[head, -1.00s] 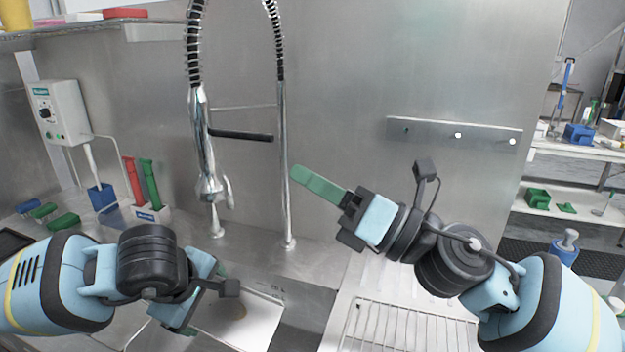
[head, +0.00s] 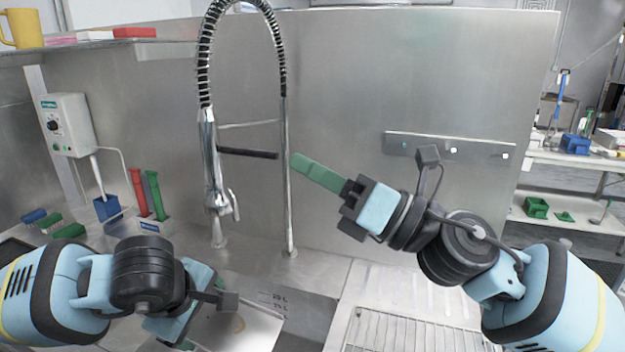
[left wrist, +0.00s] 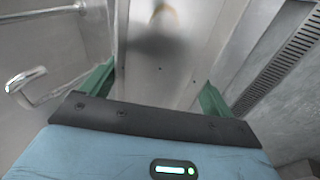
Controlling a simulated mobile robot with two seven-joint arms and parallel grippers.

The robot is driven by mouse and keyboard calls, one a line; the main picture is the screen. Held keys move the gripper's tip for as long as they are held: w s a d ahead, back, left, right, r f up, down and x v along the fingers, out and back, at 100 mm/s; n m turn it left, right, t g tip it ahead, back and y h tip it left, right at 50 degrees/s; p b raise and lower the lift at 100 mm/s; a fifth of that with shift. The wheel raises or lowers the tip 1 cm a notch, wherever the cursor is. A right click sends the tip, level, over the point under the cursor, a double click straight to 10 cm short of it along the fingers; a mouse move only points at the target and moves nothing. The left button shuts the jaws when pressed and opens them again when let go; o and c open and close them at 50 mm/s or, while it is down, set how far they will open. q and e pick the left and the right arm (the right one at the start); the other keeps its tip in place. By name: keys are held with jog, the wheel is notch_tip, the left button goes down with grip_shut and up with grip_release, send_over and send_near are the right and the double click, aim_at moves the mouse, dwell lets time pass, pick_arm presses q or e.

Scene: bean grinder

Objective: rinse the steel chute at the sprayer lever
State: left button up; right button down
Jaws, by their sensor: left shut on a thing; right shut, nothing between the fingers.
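The steel chute (head: 262,322) is a bare metal channel with a brown stain, low in front of the sprayer in the head view. My left gripper (head: 188,312) is shut on it. In the left wrist view the chute (left wrist: 165,65) runs away between the green fingers, its stain at the top edge. The sprayer lever (head: 234,205) hangs beside the chrome spray head (head: 212,165), above and beyond the chute, apart from it. My right gripper (head: 318,172) is shut and empty, its green fingers pointing up-left near the upright pipe.
A wire drainer rack (head: 410,332) lies at the lower right. Red and dark green brushes stand in a holder (head: 145,222) at the left, near a blue cup (head: 107,208) and a wall box (head: 68,125). The black pipe handle (head: 248,153) sticks out from the sprayer.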

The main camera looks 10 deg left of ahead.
pick_arm(q)
jog(key=shift+s+d+r+p, duration=0.15)
jog(key=shift+s+r+p, duration=0.3)
jog(key=shift+s+r, duration=0.5)
jog(key=shift+f, duration=0.1)
pick_arm(e)
jog(key=r, duration=0.1)
jog(key=s+r, duration=0.1)
jog(key=r, duration=0.1)
jog(key=shift+s+r+n, duration=0.15)
jog(key=shift+s+n, duration=0.15)
jog(key=shift+n, duration=0.1)
